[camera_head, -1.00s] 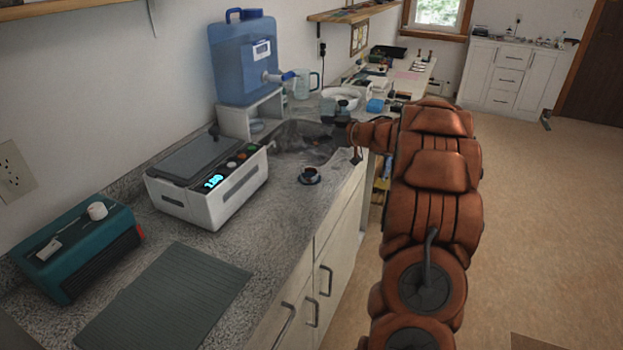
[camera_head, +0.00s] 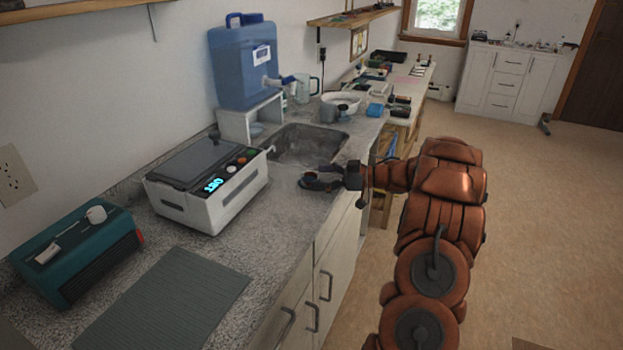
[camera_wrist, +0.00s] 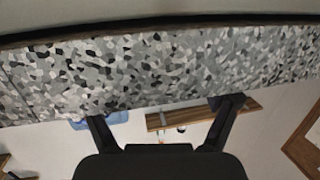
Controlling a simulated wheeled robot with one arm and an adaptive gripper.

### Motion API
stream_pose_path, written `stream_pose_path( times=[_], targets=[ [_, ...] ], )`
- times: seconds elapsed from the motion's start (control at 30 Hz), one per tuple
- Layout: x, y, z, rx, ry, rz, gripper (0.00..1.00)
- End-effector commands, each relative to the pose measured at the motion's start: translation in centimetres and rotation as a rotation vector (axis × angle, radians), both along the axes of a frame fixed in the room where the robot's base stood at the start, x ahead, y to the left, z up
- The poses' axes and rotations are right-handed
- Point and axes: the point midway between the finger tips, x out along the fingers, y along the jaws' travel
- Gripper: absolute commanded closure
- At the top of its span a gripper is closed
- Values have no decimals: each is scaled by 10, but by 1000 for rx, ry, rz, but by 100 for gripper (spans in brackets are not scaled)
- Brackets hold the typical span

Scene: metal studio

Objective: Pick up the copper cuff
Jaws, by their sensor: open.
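The copper cuff (camera_head: 309,175) is on the granite counter in front of the sink, around or on a small dark round stand (camera_head: 313,186). In the head view it is mostly hidden behind my dark fingers and only a little of it can be made out. My gripper (camera_head: 321,175) is right at the cuff, reaching in from the right, low over the counter. Whether it touches the cuff cannot be told. In the wrist view my gripper (camera_wrist: 164,108) shows its two fingers spread wide, with no cuff visible between them.
The white machine (camera_head: 208,184) with a lit display stands left of my gripper. The sink (camera_head: 305,146) lies just behind, with the blue water jug (camera_head: 243,60) on a stand (camera_head: 252,117) beyond. A teal box (camera_head: 77,255) and grey mat (camera_head: 165,300) are nearer.

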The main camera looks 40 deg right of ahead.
Motion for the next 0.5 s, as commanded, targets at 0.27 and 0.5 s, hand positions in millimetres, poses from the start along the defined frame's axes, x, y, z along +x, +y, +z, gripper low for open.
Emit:
stream_pose_path(
  times=[0.27, 0.5],
  targets=[
    [22, 20, -5, 0, -1, 0, 13],
    [24, 21, -6, -1, -1, -1, 13]
  ],
)
